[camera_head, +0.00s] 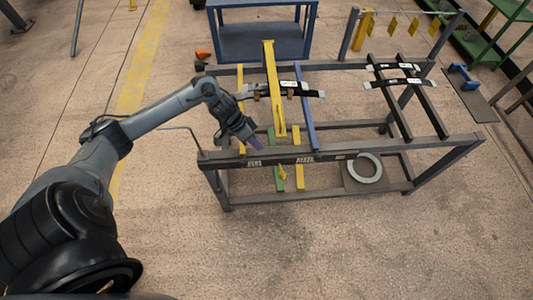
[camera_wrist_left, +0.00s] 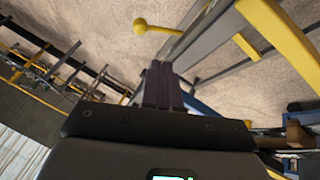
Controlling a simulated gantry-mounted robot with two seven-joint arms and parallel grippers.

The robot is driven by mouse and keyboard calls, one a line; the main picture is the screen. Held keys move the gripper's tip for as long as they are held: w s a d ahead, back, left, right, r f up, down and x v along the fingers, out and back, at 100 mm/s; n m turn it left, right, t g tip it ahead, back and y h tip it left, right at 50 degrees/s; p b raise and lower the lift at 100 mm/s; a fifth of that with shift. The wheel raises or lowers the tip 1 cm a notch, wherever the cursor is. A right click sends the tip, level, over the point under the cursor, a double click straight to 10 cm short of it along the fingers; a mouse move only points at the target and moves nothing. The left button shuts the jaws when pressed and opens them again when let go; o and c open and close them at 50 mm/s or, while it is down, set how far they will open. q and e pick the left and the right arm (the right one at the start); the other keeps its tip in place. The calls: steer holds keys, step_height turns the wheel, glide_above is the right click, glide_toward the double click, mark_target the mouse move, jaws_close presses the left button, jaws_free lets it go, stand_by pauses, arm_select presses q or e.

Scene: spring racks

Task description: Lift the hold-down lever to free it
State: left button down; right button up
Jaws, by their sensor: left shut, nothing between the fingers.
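A long yellow bar (camera_head: 271,85), which looks like the hold-down lever, lies across the dark metal rack (camera_head: 430,143) over black spring leaves (camera_head: 302,94). Its near end is by the front rail. My left gripper (camera_head: 257,144) is shut and empty, just left of the bar's near end and apart from it in the head view. In the left wrist view the closed dark fingers (camera_wrist_left: 160,85) point at the rack, with yellow bars (camera_wrist_left: 278,30) to the right and a yellow ball knob (camera_wrist_left: 140,26) ahead. My right gripper is not in view.
A blue bar (camera_head: 305,100) crosses the rack right of the yellow one. More spring leaves (camera_head: 394,83) rest at the rack's right side. A grey ring (camera_head: 365,168) lies low in the frame. A blue table (camera_head: 262,40) stands behind. The front floor is clear.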

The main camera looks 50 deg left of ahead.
arm_select(q)
steer(key=b, duration=0.2)
glide_toward(281, 171)
steer(key=f, duration=0.2)
steer(key=shift+w+d+f, duration=0.55)
steer(key=shift+d+f, duration=0.2)
steer(key=shift+d, duration=0.15)
steer(key=shift+d+f, duration=0.3)
steer(key=shift+d, duration=0.25)
steer(key=shift+s+d+f+p, duration=0.25)
steer(key=shift+d+f+p, duration=0.3)
steer(key=shift+p, duration=0.35)
steer(key=shift+r, duration=0.15)
